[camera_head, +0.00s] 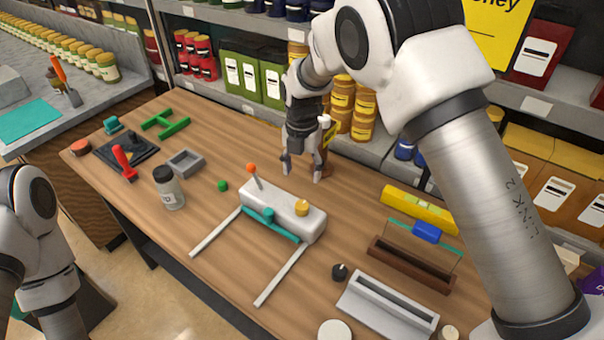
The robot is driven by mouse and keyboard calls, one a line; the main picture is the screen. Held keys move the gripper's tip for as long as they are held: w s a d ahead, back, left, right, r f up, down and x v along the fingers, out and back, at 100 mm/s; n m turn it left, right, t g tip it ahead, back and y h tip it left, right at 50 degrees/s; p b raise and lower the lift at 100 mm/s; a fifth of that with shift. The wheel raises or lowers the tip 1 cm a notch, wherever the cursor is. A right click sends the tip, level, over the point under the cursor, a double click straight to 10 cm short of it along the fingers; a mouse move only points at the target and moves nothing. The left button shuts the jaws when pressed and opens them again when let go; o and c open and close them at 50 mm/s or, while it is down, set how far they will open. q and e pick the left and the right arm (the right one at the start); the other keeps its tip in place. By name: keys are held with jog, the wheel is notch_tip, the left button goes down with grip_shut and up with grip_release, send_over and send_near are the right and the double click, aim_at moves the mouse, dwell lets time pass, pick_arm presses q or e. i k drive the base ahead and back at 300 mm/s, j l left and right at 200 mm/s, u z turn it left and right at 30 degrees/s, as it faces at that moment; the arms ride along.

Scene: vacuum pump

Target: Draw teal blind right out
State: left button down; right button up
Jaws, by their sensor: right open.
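A pale grey block-shaped device (285,196) sits on the wooden table, with an orange-tipped lever (252,170) and a yellow knob (302,207) on top. A teal strip with a round teal knob (270,218), which looks like the teal blind, lies along its front face. Two pale rails (215,232) run forward from the device over the table. My right gripper (302,176) is open and empty, pointing down behind the device and apart from the teal strip. My left arm shows at the lower left, but its gripper is out of view.
A jar (169,188), a small green piece (223,186) and a grey square frame (183,163) are left of the device. A yellow level (419,210), a brown rack (412,264) and a white tray (386,308) stand right. The table between the rails looks clear. Stocked shelves are behind.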

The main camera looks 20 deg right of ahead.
aim_at(267, 218)
jog(key=k+j, duration=0.2)
jog(key=k, duration=0.3)
jog(key=k+j, duration=0.2)
jog(key=k, duration=0.25)
jog(key=k+j, duration=0.2)
jog(key=k, duration=0.3)
